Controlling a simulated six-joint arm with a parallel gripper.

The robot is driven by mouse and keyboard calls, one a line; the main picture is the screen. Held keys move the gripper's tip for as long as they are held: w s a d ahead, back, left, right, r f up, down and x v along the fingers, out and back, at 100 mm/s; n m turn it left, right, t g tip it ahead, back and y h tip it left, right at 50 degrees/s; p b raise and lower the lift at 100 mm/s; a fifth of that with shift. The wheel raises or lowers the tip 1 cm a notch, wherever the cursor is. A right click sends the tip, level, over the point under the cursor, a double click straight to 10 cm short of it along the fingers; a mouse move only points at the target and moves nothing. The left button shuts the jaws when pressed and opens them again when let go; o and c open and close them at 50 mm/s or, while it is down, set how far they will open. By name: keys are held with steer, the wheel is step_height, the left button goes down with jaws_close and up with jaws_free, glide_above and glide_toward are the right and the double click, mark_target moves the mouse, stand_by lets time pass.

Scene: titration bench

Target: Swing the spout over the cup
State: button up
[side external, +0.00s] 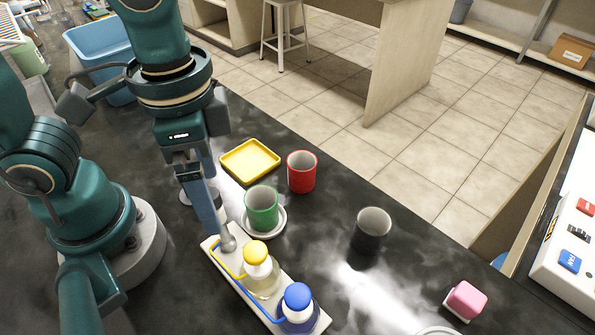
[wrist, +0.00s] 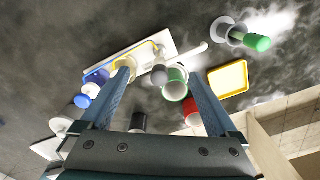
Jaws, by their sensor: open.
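A white board (side external: 228,268) carries a yellow-capped bottle (side external: 257,257) and a blue-capped bottle (side external: 297,301), with thin yellow and blue tubes along it. A pale spout-like rod (wrist: 190,51) reaches away from the board's end in the wrist view, pointing away from the green cup. A grey rounded knob (side external: 228,241) is at that end. The green cup (side external: 262,209) stands upright on a white saucer (side external: 279,226) beside the board. My gripper (side external: 215,222) is low at the board's end, by the knob. In the wrist view, its blue fingers (wrist: 160,76) are apart; nothing is visibly gripped.
A red cup (side external: 301,172) and a yellow tray (side external: 236,170) stand behind the green cup. A black cup (side external: 371,232) stands to the right, with a pink block (side external: 465,300) farther right. A green-handled item (wrist: 257,42) lies beyond the rod. The bench around the black cup is clear.

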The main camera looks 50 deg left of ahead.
jaws_close()
steer(key=m, duration=0.6)
steer(key=shift+m, duration=0.3)
steer(key=m, duration=0.5)
steer(key=c, duration=1.1)
jaws_free()
steer(key=shift+c, duration=0.2)
jaws_close()
steer(key=m, duration=0.6)
